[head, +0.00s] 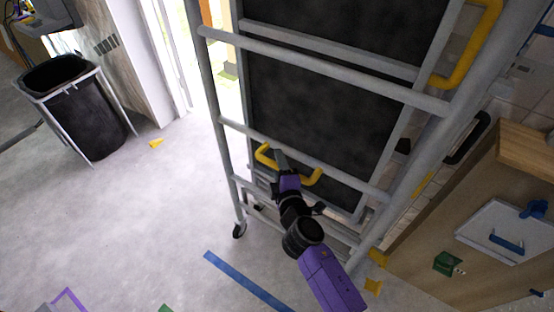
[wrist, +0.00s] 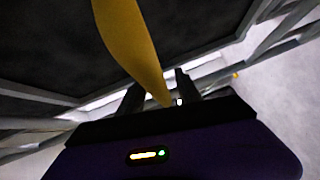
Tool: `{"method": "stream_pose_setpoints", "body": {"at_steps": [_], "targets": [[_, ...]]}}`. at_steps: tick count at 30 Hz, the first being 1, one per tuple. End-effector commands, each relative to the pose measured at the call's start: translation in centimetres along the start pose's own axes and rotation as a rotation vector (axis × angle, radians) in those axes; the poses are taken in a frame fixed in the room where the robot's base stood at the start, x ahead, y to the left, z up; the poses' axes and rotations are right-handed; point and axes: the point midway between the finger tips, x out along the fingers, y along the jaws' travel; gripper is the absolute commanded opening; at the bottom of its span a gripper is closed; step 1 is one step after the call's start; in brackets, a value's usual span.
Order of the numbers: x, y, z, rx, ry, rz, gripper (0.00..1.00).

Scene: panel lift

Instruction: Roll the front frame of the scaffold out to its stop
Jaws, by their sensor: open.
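The scaffold's grey tube frame (head: 318,71) stands upright in the middle of the head view, with black panels (head: 325,115) behind its rungs. A yellow handle (head: 313,178) sits low at the frame, by a lower rung. My gripper (head: 280,160) is at the left part of this handle, and my arm hides some of the lower frame. In the wrist view the yellow handle (wrist: 128,40) runs down between the two dark fingers of my gripper (wrist: 158,88). The fingers are open, one on each side of the bar; I cannot tell whether either touches it.
A second yellow handle (head: 478,45) is at the upper right. A caster (head: 239,230) stands under the frame's left post. A black bin (head: 80,110) is at the left. A wooden cabinet (head: 430,225) stands close on the right.

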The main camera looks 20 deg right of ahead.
Motion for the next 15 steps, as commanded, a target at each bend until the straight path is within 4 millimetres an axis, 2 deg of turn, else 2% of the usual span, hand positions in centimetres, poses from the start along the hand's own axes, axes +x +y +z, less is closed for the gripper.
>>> {"method": "stream_pose_setpoints", "body": {"at_steps": [5, 14, 15], "targets": [[1.32, 0.02, -0.03, 0.001, 0.001, 0.000, 0.41], [1.48, -0.03, -0.01, 0.001, 0.001, 0.000, 0.41], [1.48, -0.03, -0.01, 0.001, 0.001, 0.000, 0.34]]}}
